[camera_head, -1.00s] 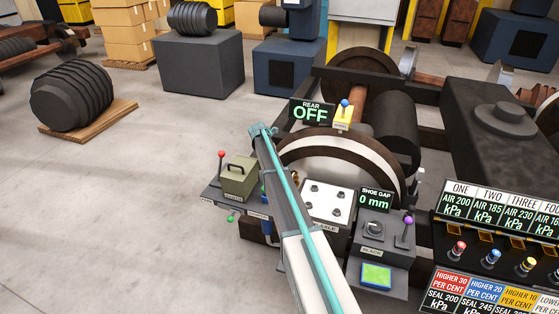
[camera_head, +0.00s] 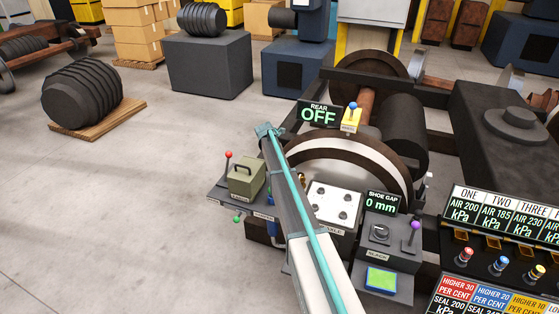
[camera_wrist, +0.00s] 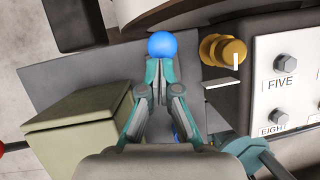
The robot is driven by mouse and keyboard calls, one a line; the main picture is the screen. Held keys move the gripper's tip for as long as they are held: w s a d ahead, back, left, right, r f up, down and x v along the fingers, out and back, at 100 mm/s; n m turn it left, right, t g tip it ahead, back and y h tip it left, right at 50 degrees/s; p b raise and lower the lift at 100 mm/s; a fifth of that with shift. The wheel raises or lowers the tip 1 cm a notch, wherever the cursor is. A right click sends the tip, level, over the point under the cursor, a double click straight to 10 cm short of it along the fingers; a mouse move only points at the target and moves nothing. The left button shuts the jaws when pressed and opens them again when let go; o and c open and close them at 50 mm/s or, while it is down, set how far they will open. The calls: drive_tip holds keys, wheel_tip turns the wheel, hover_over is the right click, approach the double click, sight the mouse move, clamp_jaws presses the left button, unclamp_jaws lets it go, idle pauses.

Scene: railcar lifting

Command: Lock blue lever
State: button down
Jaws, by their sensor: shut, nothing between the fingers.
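A blue ball knob (camera_wrist: 163,44) shows in the wrist view, just beyond the fingertips and close to or touching them; I cannot tell which. My gripper (camera_wrist: 161,70) has its fingers together, with nothing between them. The rest of that lever is mostly hidden by the fingers. In the head view my arm covers this spot; only a bit of blue (camera_head: 271,223) shows beside the arm, and my fingertips are hidden. Another blue-knobbed lever (camera_head: 353,107) stands on a yellow base by the REAR OFF sign.
An olive box (camera_wrist: 75,128) is close left of my fingers, and a brass knob (camera_wrist: 223,50) close right. A red-knobbed lever (camera_head: 228,155) stands left of the box. Open floor (camera_head: 130,210) lies left.

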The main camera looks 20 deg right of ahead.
drive_tip(key=b+v, duration=0.2)
drive_tip(key=v, duration=1)
drive_tip(key=shift+w+r+b, duration=0.2)
drive_tip(key=shift+b, duration=0.2)
drive_tip(key=s+a+f+m+g+y, duration=0.1)
drive_tip(key=s+a+f+m, duration=0.7)
drive_tip(key=s, duration=0.7)
drive_tip(key=s+a+f+m+g+y, duration=0.1)
drive_tip(key=s+a+f+m+y, duration=0.15)
drive_tip(key=s+f+m, duration=0.9)
drive_tip(key=s+a+f+m, duration=0.2)
drive_tip(key=s+a+m, duration=0.4)
drive_tip(key=s, duration=1.3)
drive_tip(key=s+f+g, duration=0.3)
drive_tip(key=s+f, duration=0.6)
drive_tip(key=s, duration=0.5)
drive_tip(key=s+f+g, duration=0.4)
drive_tip(key=s+f, duration=0.5)
drive_tip(key=s, duration=0.6)
drive_tip(key=shift+s+a+f+m, duration=0.2)
drive_tip(key=shift+s+f+m, duration=0.05)
drive_tip(key=shift+m, duration=0.1)
drive_tip(key=shift+y, duration=0.25)
